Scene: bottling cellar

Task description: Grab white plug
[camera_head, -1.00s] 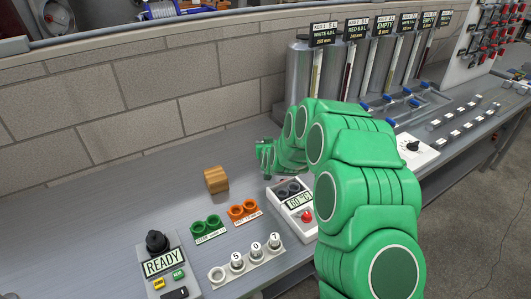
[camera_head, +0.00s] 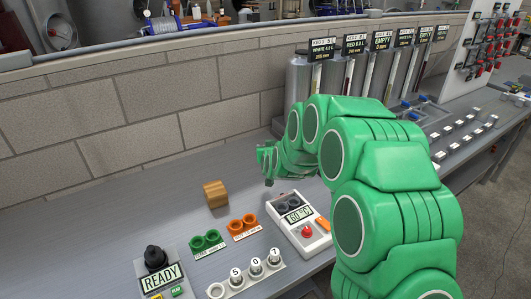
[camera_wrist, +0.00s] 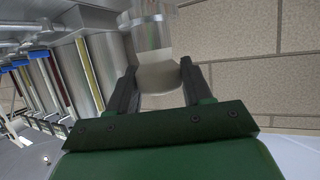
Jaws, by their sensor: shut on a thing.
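In the wrist view, my gripper (camera_wrist: 158,68) has its two dark fingers on either side of a pale, whitish piece, which looks like the white plug (camera_wrist: 158,78). The fingers are shut on it. A shiny silver cylindrical part (camera_wrist: 149,30) adjoins its far end; I cannot tell whether the two are joined. In the head view, my gripper (camera_head: 267,166) is above the bench, right of and behind the wooden block, partly covered by my green arm. The plug cannot be made out there.
The wooden block (camera_head: 215,193), green rings (camera_head: 206,242), orange rings (camera_head: 243,227), a number strip (camera_head: 246,275), a READY box (camera_head: 161,272) and a display box (camera_head: 299,222) sit on the bench. Steel tanks (camera_head: 299,80) stand behind. The bench left of the block is clear.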

